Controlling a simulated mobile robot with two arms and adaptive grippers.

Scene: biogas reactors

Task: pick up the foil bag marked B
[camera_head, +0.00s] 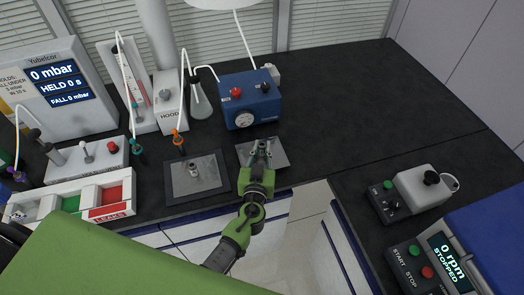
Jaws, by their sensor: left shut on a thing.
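Two flat grey foil bags lie near the front edge of the black bench. The left foil bag (208,184) is free, with a small metal fitting standing on it. The right foil bag (279,155) is under my left gripper (261,153), whose fingers are shut on it at its middle, around where a fitting would stand. The gripper and wrist hide part of that bag. I cannot read a letter on either bag. The right bag looks flat at bench level; I cannot tell whether it is lifted. My right gripper is not in view.
A blue pump box (250,104) with a gauge stands behind the bags. Tubes with coloured clips hang near a flask (200,105). A LEAKS tray (108,212) is at left, a display (55,85) behind it. Right bench holds control boxes (418,265). Bench right of the pump is clear.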

